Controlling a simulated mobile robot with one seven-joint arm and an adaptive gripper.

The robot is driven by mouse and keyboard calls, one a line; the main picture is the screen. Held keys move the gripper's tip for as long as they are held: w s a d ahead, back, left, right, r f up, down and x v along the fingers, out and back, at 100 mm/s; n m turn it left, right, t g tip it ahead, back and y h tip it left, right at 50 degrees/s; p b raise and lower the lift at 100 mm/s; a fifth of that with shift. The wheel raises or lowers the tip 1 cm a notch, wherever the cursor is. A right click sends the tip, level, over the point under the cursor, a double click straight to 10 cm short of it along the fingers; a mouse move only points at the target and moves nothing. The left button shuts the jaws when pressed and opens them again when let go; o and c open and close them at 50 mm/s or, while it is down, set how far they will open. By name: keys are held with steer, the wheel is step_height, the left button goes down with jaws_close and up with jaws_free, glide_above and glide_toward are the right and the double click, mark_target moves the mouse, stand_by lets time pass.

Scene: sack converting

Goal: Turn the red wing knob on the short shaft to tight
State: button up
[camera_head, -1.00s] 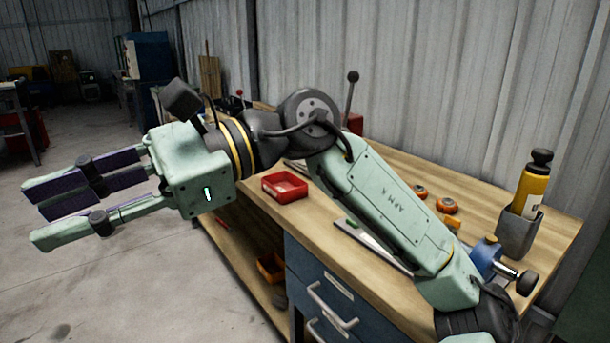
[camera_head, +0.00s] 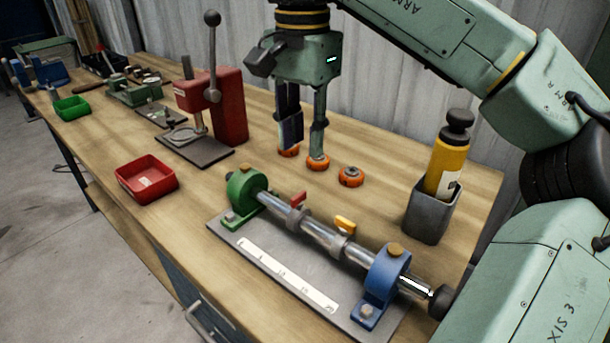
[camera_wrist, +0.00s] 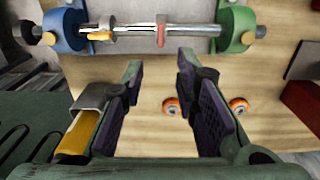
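The red wing knob (camera_head: 298,199) sits on a metal shaft (camera_head: 318,233) near its green end block (camera_head: 245,192). A yellow wing knob (camera_head: 345,224) sits further along, nearer the blue end block (camera_head: 385,278). In the wrist view the red wing knob (camera_wrist: 160,34) stands crosswise to the shaft, ahead of my fingertips. My gripper (camera_head: 303,150) points down behind the shaft, apart from the knob. In the wrist view my gripper (camera_wrist: 160,68) is open, with nothing between its fingers.
Several orange wheels (camera_head: 351,176) lie on the bench by my fingers. A grey holder (camera_head: 428,214) with a yellow bottle (camera_head: 448,160) stands at right. A red lever press (camera_head: 216,105) and red tray (camera_head: 146,180) are at left. A corrugated wall stands behind.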

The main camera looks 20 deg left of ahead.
mark_target(303, 192)
step_height(303, 192, down, 10)
steer(key=shift+r+p, duration=0.25)
steer(key=shift+p, duration=0.05)
steer(key=shift+c, duration=0.2)
jaws_close()
stand_by(0.3)
